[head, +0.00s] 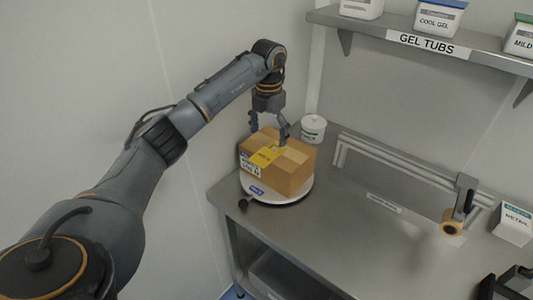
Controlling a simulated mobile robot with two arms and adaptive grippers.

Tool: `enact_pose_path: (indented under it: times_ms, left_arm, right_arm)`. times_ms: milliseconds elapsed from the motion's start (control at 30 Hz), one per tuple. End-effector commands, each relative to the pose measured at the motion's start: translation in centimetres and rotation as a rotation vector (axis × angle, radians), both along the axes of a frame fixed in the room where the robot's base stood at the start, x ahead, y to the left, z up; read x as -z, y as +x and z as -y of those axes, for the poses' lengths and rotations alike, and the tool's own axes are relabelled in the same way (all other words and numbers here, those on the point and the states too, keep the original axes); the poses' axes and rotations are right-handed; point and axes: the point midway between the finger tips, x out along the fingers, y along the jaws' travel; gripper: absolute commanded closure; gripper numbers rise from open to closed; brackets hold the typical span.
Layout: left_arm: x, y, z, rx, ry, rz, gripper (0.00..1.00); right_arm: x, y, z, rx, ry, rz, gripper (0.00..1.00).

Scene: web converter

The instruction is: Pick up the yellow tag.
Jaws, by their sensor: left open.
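The yellow tag (264,157) lies on the top of a brown cardboard box (288,178), near its left front edge. A small part of the tag looks bent over that edge. My left gripper (269,143) points straight down over the box, with its fingers apart around the air above the tag's far end. One finger hangs close to the tag; I cannot tell whether it touches. The left gripper looks empty. My right gripper is not clearly identifiable in the head view.
The box stands on a round white scale (290,200) at the left end of a steel table (370,240). A white tub (313,128) stands behind it. A tape dispenser (452,222) and a retail box (513,225) are at the right. A shelf (395,38) with gel tubs hangs above.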

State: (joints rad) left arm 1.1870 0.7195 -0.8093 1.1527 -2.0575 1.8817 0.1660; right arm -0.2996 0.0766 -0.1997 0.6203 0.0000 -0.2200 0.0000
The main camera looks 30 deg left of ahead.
Motion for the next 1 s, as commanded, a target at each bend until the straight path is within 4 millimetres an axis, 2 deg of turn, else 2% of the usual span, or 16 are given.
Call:
enact_pose_path:
  times_ms: [200, 400, 1000]
  left_arm:
    - [2.5, -0.6, -0.1, 0.0, -0.001, -0.006, 0.17]
    - [4.7, -0.4, 0.0, 0.001, 0.0, -0.002, 0.17]
    - [5.2, -0.4, -0.1, 0.0, 0.0, -0.001, 0.17]
  right_arm:
    - [-2.5, 0.0, 0.0, 0.0, 0.0, 0.0, 0.66]
    - [-2.9, 0.0, 0.0, 0.0, 0.0, 0.0, 0.66]
    - [-2.6, 0.0, 0.4, -0.002, -0.005, 0.0, 0.66]
